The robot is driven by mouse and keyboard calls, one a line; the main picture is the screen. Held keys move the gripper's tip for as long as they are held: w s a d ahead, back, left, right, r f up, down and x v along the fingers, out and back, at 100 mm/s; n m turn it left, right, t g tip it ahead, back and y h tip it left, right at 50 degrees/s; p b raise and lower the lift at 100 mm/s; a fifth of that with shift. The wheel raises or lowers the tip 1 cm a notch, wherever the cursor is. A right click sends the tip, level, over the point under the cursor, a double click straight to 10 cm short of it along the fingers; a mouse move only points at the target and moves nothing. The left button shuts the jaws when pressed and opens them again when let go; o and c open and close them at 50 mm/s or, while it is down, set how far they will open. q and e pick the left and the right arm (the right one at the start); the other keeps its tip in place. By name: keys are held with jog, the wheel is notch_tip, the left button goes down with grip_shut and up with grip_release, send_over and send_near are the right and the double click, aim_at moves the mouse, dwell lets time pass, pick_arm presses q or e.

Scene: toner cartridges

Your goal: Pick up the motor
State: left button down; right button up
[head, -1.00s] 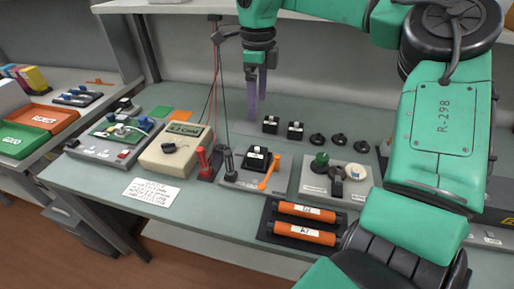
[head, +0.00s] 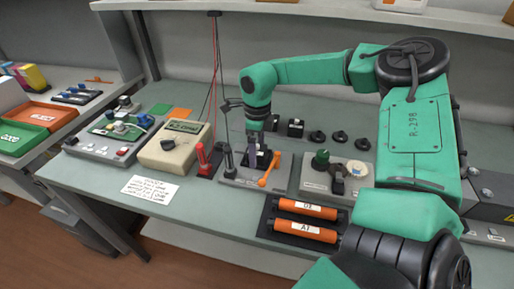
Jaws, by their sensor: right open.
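A black block, which looks like the motor (head: 264,160), sits in a grey fixture (head: 236,174) with an orange lever (head: 269,170) on its right. My right gripper (head: 253,154) points down at this block, its purple-grey fingers partly in front of it. The fingers are open; I cannot tell whether they touch the block or straddle it. Two similar small black blocks stand behind, one partly hidden by my gripper and the other in clear view (head: 295,128). My left gripper is not in view.
A beige meter (head: 168,155) and a red post (head: 203,158) stand left of the fixture. A grey unit with green and white knobs (head: 357,169) is on the right. Two orange rollers (head: 305,232) lie on a black tray in front. Several black knobs (head: 340,137) stand behind.

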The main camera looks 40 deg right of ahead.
grip_shut()
jog(key=shift+r, duration=0.1)
